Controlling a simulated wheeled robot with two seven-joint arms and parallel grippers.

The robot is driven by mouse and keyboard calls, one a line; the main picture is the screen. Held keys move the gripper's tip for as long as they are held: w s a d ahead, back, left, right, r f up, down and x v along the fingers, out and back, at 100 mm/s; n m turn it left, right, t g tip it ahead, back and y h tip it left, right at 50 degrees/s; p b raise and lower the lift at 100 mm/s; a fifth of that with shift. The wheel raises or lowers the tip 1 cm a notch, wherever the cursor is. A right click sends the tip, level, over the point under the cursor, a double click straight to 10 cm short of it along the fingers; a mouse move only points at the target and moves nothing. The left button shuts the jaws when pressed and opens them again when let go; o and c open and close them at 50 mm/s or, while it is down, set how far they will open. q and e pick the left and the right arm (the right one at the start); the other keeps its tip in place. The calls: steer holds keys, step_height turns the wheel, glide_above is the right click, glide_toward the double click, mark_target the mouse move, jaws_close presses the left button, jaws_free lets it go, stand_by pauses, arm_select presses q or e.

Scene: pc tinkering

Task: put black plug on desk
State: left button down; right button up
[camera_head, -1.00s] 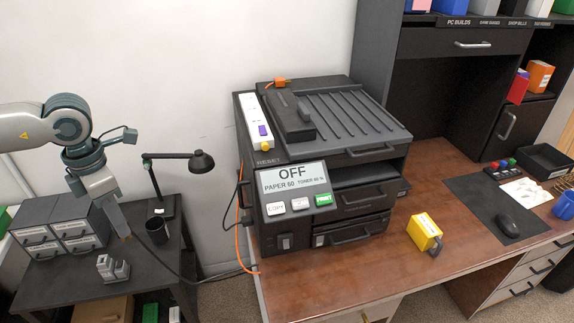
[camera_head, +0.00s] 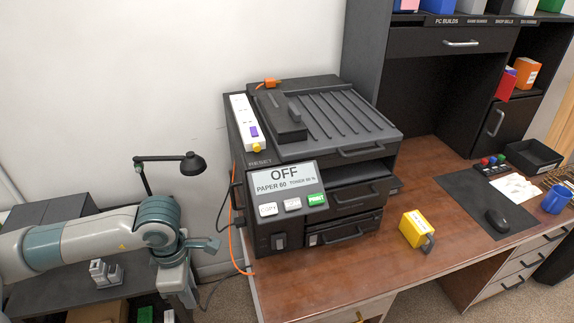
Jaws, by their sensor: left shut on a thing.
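My left gripper (camera_head: 188,300) hangs pointing down in front of the small dark side table, left of the brown desk (camera_head: 375,255). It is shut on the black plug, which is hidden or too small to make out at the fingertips. A thin black cord (camera_head: 212,290) shows just right of the gripper and runs toward the printer (camera_head: 330,165) on the desk. The gripper is apart from the desk, left of its front left corner. My right gripper is not in view.
A white power strip (camera_head: 240,112) lies on the printer, and an orange plug (camera_head: 268,83) is behind it. A yellow block (camera_head: 412,228) with a grey part sits on the desk. A black lamp (camera_head: 192,164) stands behind my arm. The desk front is mostly clear.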

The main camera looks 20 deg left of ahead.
arm_select(q)
steer(key=w+d+m, duration=0.2)
steer(key=d+m, duration=1)
steer(key=d, duration=1.2)
steer(key=shift+w+f, duration=0.2)
steer(key=shift+f, duration=0.05)
steer(key=w+a+f+p, duration=0.5)
steer(key=w+f, duration=0.2)
steer(key=w, duration=0.3)
steer(key=shift+w+a, duration=0.15)
steer(key=shift+a, duration=0.1)
